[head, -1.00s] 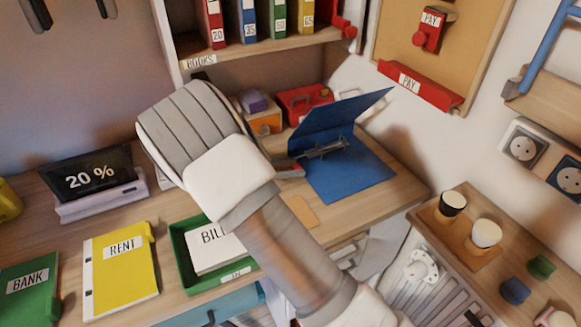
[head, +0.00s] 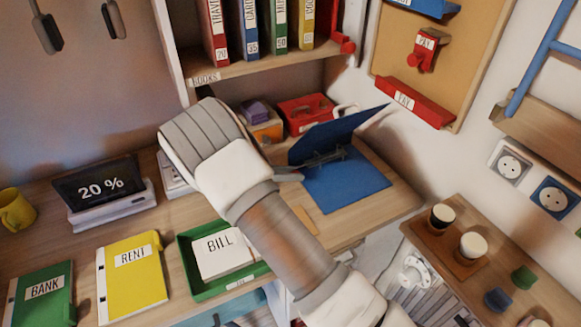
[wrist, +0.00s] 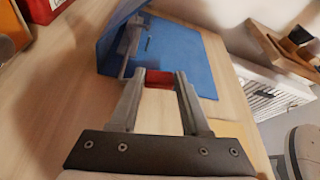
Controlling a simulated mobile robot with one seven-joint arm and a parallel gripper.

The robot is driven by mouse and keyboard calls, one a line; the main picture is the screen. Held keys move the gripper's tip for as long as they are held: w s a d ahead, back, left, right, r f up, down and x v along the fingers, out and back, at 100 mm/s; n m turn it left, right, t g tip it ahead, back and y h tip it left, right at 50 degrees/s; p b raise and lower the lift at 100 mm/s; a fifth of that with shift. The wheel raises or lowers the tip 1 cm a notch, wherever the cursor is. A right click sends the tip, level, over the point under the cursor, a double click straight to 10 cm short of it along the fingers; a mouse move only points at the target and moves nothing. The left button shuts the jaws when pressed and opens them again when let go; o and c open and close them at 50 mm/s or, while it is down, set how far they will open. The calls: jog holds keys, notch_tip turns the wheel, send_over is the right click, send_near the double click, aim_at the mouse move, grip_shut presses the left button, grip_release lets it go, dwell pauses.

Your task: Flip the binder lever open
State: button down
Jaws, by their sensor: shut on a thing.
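The blue binder (head: 350,185) lies open on the desk, with one cover raised. Its metal ring mechanism (head: 324,159) runs along the inside and also shows in the wrist view (wrist: 131,42). My gripper (head: 291,174) is low beside the mechanism's near end, mostly hidden behind my forearm in the head view. In the wrist view, my gripper (wrist: 159,76) has its fingers on both sides of a red piece, the binder lever's tip (wrist: 158,79). It is shut on that tip. The lever's exact angle is hard to tell.
A green tray (head: 195,290) with a BILL paper, a yellow RENT binder (head: 135,285) and a display (head: 100,188) stand left of my arm. A red box (head: 306,112) is behind the binder. A shelf (head: 260,65) of upright binders is above.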

jog(key=shift+w+a+r+n+g+h+p, duration=0.3)
jog(key=shift+w+r+n+g+h+p, duration=0.35)
jog(key=shift+n+p, duration=0.6)
jog(key=shift+c, duration=1.8)
grip_release()
jog(key=v, duration=1.7)
jog(key=shift+w+a+r+p, duration=0.15)
jog(key=shift+r+p, duration=0.15)
jog(key=shift+p, duration=0.05)
